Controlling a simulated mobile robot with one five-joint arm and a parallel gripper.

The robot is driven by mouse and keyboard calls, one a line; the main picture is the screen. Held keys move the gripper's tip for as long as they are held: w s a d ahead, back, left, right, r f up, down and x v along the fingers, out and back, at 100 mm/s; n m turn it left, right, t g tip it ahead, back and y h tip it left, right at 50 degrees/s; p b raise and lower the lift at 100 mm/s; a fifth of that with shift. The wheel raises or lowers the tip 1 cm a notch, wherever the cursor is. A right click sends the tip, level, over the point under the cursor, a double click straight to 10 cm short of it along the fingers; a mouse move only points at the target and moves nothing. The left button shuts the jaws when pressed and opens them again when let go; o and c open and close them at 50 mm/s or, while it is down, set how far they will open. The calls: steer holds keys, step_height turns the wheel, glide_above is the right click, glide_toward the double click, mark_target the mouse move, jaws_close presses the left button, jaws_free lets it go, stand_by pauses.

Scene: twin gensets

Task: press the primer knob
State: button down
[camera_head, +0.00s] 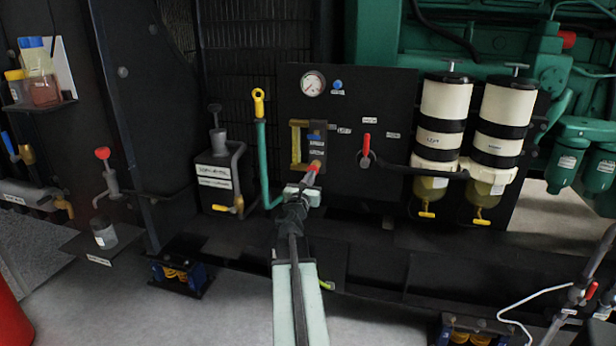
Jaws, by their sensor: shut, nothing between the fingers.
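My gripper (311,176) is shut and empty at the end of my arm, in the lower middle of the dark panel (385,95). Its tip shows red and lies in front of or just below a yellow bracket (296,146) with a small blue part (315,137). Whether the tip touches anything there cannot be told. I cannot read which part is labelled as the primer knob. A round blue knob (337,85) sits higher on the panel beside a gauge. A dark plunger knob (215,108) tops a labelled black box (213,178) to the left.
A yellow-ended green lever (259,103) stands left of my gripper. A gauge (313,83) is above. A red-handled valve (366,145) and two white filters (442,120) are to the right. Pipes and a jar (104,232) are at left. Open floor (220,300) lies in front.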

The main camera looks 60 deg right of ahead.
steer(key=shift+w+a, duration=0.1)
steer(key=x, duration=0.2)
steer(key=shift+w+d, duration=0.15)
steer(key=shift+d, duration=0.15)
steer(key=shift+a, duration=0.1)
steer(key=b+v, duration=0.1)
steer(key=v, duration=0.7)
steer(key=shift+f, duration=0.1)
stand_by(0.3)
